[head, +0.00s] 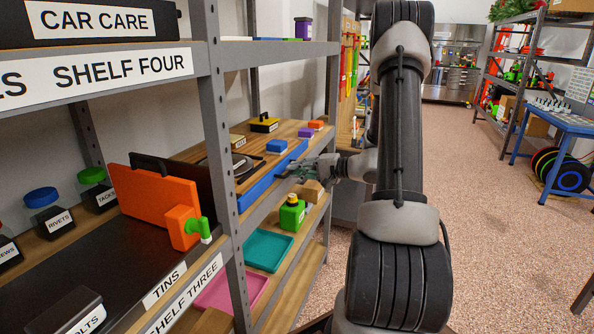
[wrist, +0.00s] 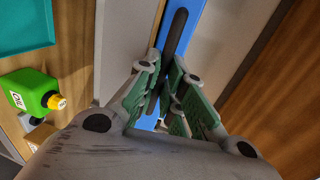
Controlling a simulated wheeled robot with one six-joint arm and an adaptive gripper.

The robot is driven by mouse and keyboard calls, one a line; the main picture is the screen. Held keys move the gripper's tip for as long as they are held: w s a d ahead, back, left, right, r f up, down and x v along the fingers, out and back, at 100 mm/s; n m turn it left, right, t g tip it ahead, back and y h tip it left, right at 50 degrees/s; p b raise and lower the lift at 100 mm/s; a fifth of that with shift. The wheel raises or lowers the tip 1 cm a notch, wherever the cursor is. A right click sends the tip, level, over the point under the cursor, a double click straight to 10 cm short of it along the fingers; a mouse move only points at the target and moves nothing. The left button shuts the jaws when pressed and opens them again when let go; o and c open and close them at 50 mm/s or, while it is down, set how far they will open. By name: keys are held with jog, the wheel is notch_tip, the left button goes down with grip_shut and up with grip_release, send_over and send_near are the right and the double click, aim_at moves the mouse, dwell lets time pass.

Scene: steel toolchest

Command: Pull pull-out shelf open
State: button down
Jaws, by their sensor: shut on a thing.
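The pull-out shelf has a long blue front (head: 266,182), seen on the middle bay of the grey rack in the head view. The blue front also shows in the wrist view (wrist: 188,32), with a dark bar handle (wrist: 174,34) on it. My gripper (head: 308,172) reaches the blue front from the right. In the wrist view my gripper's green-padded fingers (wrist: 168,92) are closed around the near end of the handle. The fingers hide the gripped part. How far the shelf stands out is hard to tell.
A green bottle (head: 292,214), a teal tray (head: 268,250) and a pink tray (head: 230,292) sit on the shelf below. A grey rack post (head: 222,140) stands left of the blue front. The speckled floor (head: 490,235) right of my arm is open.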

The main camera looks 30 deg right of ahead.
jog(key=f+v, duration=0.2)
jog(key=v, duration=1.1)
jog(key=s+f+v, duration=0.1)
jog(key=f+v, duration=0.2)
jog(key=v, duration=1)
jog(key=shift+d, duration=0.3)
jog(key=c, duration=1.5)
grip_release()
jog(key=v, duration=1.2)
